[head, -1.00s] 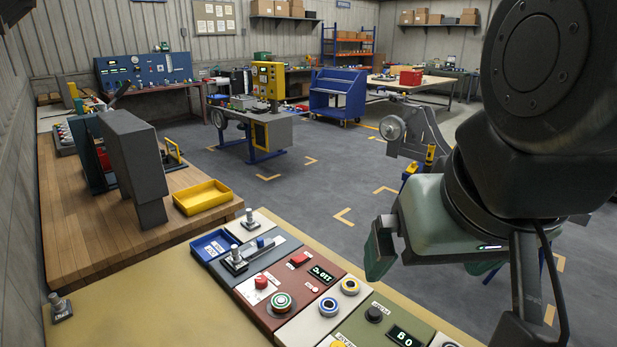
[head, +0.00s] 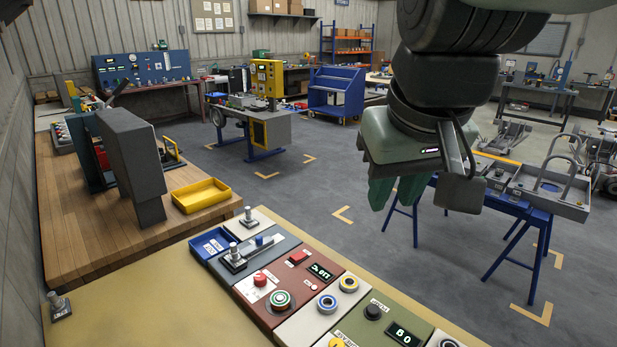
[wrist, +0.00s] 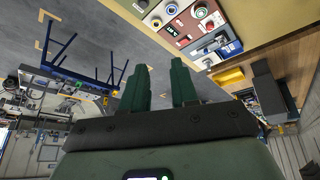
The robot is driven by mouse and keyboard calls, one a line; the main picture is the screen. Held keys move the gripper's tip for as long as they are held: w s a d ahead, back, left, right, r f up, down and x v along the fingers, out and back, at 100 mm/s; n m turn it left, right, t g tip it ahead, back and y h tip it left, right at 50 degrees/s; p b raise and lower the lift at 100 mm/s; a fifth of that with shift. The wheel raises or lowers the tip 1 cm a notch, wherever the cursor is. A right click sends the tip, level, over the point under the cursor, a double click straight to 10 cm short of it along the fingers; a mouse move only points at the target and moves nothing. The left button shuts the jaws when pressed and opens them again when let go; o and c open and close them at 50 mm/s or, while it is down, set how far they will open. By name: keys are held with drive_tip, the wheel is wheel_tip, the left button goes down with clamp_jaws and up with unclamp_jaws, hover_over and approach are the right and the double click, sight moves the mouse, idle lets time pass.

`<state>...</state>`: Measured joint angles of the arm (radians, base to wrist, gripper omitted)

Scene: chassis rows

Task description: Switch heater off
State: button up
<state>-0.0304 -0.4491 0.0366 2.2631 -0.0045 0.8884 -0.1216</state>
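The control panel (head: 304,322) runs along the front bench, and I cannot read which part is labelled heater. Its dark red section holds a red rocker switch (head: 298,257), a lit display (head: 320,272), a red button (head: 260,279) and a green-ringed knob (head: 281,300). The green section has a black knob (head: 374,311) and a display reading about 80 (head: 404,335). My gripper (head: 394,194) hangs above the floor beyond the panel, touching nothing. In the wrist view its green fingers (wrist: 159,82) are apart and empty, with the red section (wrist: 187,28) beyond them.
A pale section with blue-ringed (head: 327,303) and yellow-ringed (head: 349,284) buttons lies between the red and green sections. A slider block (head: 236,262) and blue tray (head: 212,243) sit at the left end. A yellow tray (head: 201,195) and grey upright housing (head: 132,160) stand on the wooden bench.

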drive_tip(key=shift+n+g, duration=0.3)
drive_tip(key=shift+n, duration=0.6)
drive_tip(key=w, duration=0.3)
drive_tip(key=w+a, duration=0.1)
drive_tip(key=w, duration=0.2)
drive_tip(key=w+a, duration=0.1)
drive_tip(key=w, duration=0.3)
drive_tip(key=shift+a+f, duration=0.15)
drive_tip(key=shift+f, duration=0.25)
clamp_jaws()
drive_tip(key=w+a+f+n+g+y, duration=0.1)
drive_tip(key=w+a+f, duration=0.15)
drive_tip(key=w, duration=0.35)
drive_tip(key=w+a+f+n, duration=0.1)
drive_tip(key=w+f, duration=0.2)
drive_tip(key=w, duration=0.3)
drive_tip(key=w+a+f+n+y, duration=0.1)
drive_tip(key=w+a+f, duration=0.1)
drive_tip(key=w+f, duration=0.5)
drive_tip(key=w+a+f+n+g, duration=0.1)
drive_tip(key=w+f, duration=0.6)
drive_tip(key=f, duration=0.7)
drive_tip(key=shift+w+a+f+n+y, duration=0.15)
drive_tip(key=shift+a+n+y, duration=0.3)
drive_tip(key=shift+a, duration=0.45)
